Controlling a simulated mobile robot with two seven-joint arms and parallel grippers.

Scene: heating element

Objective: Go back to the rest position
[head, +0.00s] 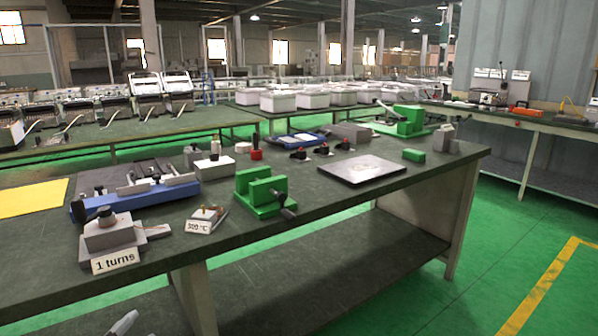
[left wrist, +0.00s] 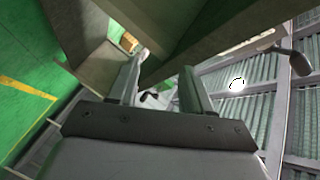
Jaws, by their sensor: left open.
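My left gripper (left wrist: 160,85) shows in the left wrist view with its two fingers spread apart and nothing between them. Behind the fingers are the grey underside of a table, green floor and ribbed roof panels. My right gripper is in neither view.
The dark workbench (head: 335,209) crosses the head view. On it stand a "1 turns" device (head: 110,235), a "300 °C" block (head: 204,219), a blue fixture (head: 140,190), a green vise (head: 262,192) and a black plate (head: 361,169). Green floor (head: 500,245) is clear at right.

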